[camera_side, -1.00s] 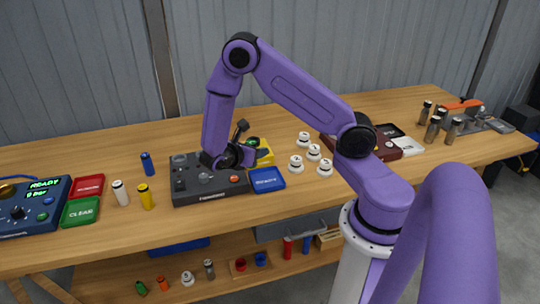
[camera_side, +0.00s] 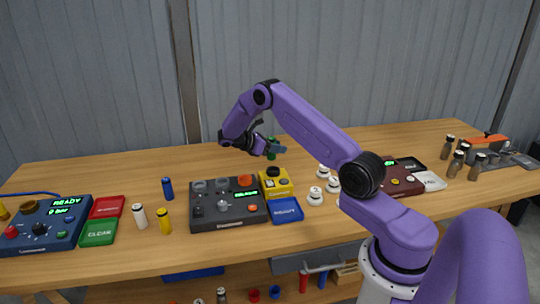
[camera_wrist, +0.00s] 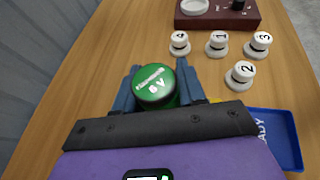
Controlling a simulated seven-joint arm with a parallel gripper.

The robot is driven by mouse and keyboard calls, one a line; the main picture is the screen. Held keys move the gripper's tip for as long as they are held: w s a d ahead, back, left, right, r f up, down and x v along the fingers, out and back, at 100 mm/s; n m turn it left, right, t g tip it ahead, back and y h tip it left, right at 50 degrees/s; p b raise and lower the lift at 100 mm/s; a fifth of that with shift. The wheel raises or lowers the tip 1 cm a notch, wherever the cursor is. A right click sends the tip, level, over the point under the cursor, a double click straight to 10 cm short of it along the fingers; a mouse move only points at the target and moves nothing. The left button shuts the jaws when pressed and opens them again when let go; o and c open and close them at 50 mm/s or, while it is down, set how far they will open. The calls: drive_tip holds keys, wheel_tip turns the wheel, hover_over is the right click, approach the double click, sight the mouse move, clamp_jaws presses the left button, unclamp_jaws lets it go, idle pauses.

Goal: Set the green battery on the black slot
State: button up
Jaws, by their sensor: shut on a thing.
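The green battery (camera_side: 271,154) is upright between the fingers of my gripper (camera_side: 273,149), behind the yellow unit in the side view. In the wrist view its round green top (camera_wrist: 153,83), with white lettering, sits between my two blue-grey fingers (camera_wrist: 157,88), which are shut on it. Its lower end is hidden in the wrist view. A flat black tray (camera_side: 410,164) lies behind the maroon box at right. I cannot tell whether this is the black slot or whether that is a socket on one of the units.
Below my gripper stand a yellow unit (camera_side: 274,182), a dark control panel (camera_side: 228,204) and a blue tray (camera_side: 286,210). Several white numbered knobs (camera_side: 315,196) are to their right, before the maroon box (camera_side: 396,184). Yellow, white and blue cylinders stand at left. The bench behind is clear.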

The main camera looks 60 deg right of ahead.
drive_tip(key=shift+d+f, duration=0.2)
drive_tip(key=shift+f, duration=0.75)
drive_tip(key=shift+d+f, duration=0.2)
drive_tip(key=shift+f, duration=0.7)
drive_tip(key=shift+d+f, duration=0.2)
drive_tip(key=shift+f, duration=0.75)
drive_tip(key=shift+f, duration=0.6)
drive_tip(key=o, duration=0.8)
drive_tip(key=shift+o, duration=0.2)
drive_tip(key=shift+v, duration=5.45)
drive_tip(key=shift+w+a, duration=0.1)
drive_tip(key=shift+w, duration=0.05)
